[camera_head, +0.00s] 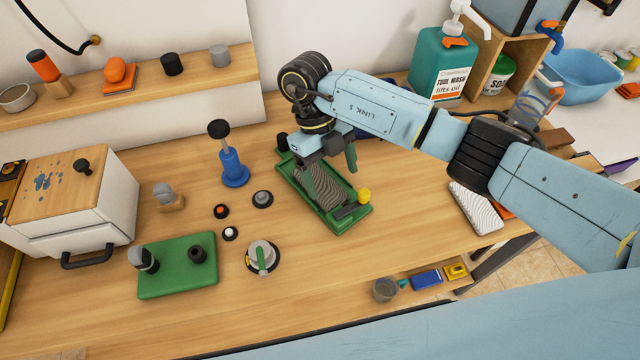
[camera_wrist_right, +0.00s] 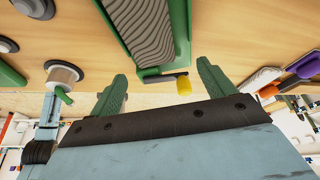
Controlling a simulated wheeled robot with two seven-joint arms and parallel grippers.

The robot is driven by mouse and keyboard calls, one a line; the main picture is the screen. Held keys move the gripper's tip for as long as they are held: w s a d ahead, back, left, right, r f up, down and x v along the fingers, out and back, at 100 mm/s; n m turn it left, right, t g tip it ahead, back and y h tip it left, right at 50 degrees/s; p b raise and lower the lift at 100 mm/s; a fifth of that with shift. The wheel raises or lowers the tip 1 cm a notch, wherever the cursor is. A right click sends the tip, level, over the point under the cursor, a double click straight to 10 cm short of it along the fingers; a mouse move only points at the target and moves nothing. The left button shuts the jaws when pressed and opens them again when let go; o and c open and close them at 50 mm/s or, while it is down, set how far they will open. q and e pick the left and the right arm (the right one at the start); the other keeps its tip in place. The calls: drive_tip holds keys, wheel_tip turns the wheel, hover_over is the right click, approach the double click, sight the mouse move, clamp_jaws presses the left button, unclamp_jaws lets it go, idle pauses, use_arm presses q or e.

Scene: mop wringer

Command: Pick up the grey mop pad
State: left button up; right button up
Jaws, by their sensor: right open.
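The grey mop pad (camera_head: 330,193), with a wavy ribbed top, lies in a long green wringer tray (camera_head: 340,229) in the middle of the table. The wrist view shows the pad (camera_wrist_right: 146,32) and tray close up, with a yellow knob (camera_wrist_right: 183,87) on a dark lever at the tray's near end. My right gripper (camera_head: 331,177) is over the tray, its green fingers apart and pointing down; they hide part of the pad. In the wrist view the gripper (camera_wrist_right: 161,75) is open with nothing between its fingers. My left gripper is not in view.
A paler wavy pad (camera_head: 475,208) lies at the right table edge. A white box (camera_head: 85,215) is farther left. Bare table lies in front of the tray.

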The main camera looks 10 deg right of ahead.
sight(336, 200)
drive_tip(key=x, duration=0.3)
drive_tip(key=shift+s+a+f, duration=0.25)
drive_tip(key=shift+s+f, duration=0.1)
drive_tip(key=shift+s, duration=0.05)
drive_tip(key=shift+s+d+f, duration=0.1)
drive_tip(key=shift+f, duration=0.35)
drive_tip(key=c, duration=1.1)
